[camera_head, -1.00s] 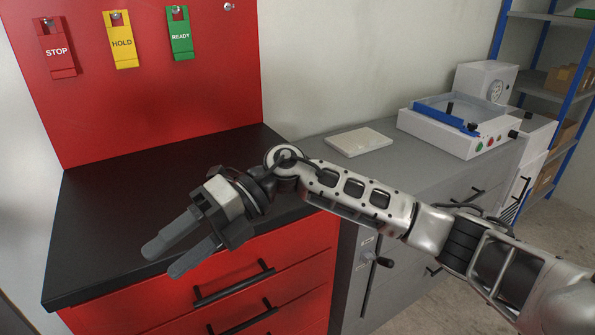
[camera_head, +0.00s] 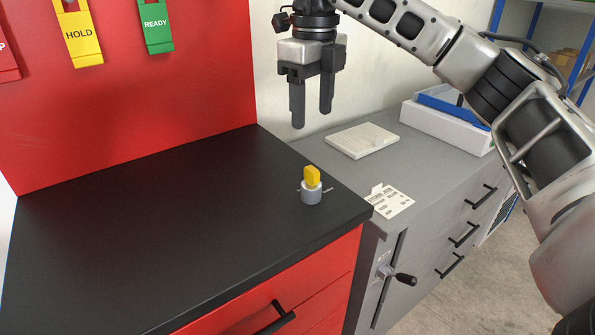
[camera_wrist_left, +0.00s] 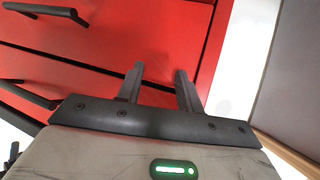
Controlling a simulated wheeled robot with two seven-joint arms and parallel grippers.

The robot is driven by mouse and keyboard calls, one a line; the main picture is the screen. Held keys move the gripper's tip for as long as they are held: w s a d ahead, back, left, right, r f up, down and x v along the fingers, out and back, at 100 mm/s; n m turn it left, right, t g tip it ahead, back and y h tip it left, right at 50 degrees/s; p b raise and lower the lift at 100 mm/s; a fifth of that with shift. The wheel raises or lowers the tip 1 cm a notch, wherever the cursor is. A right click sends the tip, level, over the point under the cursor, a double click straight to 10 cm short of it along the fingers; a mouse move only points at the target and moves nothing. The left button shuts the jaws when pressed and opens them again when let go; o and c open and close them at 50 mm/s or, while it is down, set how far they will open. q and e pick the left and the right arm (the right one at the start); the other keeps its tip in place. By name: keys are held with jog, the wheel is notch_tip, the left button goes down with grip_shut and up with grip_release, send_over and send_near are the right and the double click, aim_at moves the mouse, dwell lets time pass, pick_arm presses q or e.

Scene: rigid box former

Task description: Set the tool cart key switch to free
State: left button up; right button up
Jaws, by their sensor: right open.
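The key switch (camera_head: 311,194) stands on the black top of the red tool cart (camera_head: 170,235), near its right corner. It has a grey round base and a yellow key (camera_head: 312,176) standing upright in it. Small marks show beside the base but are too small to read. My right gripper (camera_head: 312,118) is open and empty, pointing down above and behind the key switch, apart from it. My left gripper (camera_wrist_left: 155,85) shows only in the left wrist view, its two fingers apart with nothing between them, in front of the red drawers (camera_wrist_left: 110,40).
A grey cabinet (camera_head: 420,190) stands right of the cart, with a pale flat block (camera_head: 362,140), a printed card (camera_head: 391,200) and a white-blue device (camera_head: 445,120) on it. A yellow HOLD tag (camera_head: 79,35) and green READY tag (camera_head: 156,25) hang on the red panel. Most of the cart top is clear.

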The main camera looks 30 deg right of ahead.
aim_at(312, 183)
jog(key=f, duration=1.5)
jog(key=shift+s+f, duration=0.3)
jog(key=shift+c, duration=0.4)
jog(key=c, duration=0.9)
